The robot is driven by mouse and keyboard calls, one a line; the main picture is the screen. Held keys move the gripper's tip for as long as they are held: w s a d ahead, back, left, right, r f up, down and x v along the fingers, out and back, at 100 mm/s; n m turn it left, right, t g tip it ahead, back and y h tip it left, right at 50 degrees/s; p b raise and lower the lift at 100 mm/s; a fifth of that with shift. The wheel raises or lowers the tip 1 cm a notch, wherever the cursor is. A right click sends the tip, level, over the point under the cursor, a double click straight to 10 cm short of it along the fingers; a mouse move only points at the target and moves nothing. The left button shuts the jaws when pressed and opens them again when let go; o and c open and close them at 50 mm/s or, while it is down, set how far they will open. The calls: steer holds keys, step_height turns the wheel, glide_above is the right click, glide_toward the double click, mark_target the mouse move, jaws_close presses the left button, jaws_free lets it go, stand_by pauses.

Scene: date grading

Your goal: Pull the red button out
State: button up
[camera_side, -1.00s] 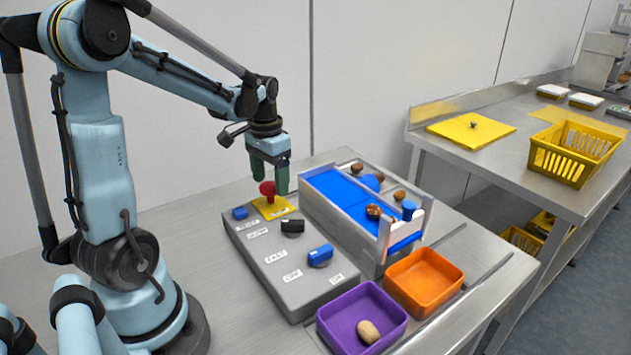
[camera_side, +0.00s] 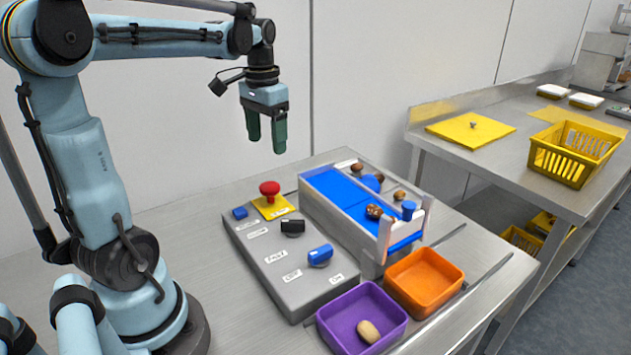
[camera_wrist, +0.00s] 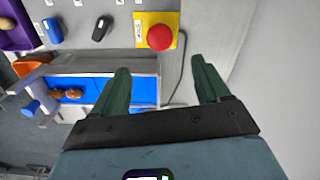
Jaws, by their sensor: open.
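The red button (camera_side: 269,188) is a mushroom-shaped knob on a yellow plate (camera_side: 277,211) at the far end of the grey control box (camera_side: 290,262). It stands upright with a visible stem under its cap. My gripper (camera_side: 266,147) is open and empty, its dark green fingers pointing down, above the button and clear of it. In the wrist view the button (camera_wrist: 160,37) lies beyond the fingertips, toward the top of the picture, and nothing is between the fingers (camera_wrist: 163,76).
The box also carries a blue button (camera_side: 240,213), a black knob (camera_side: 292,227) and a blue knob (camera_side: 320,256). A blue-belted conveyor (camera_side: 340,190) with dates stands to the right. Purple (camera_side: 345,305) and orange (camera_side: 424,283) bins are in front.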

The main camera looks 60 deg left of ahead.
steer(key=shift+r, duration=1)
steer(key=s+d+f+m+t, duration=0.1)
steer(key=d+f+t, duration=0.2)
steer(key=d, duration=0.6)
steer(key=d+f+m+t, duration=0.1)
steer(key=d+f+t, duration=0.3)
steer(key=d, duration=0.5)
steer(key=shift+s+d, duration=0.35)
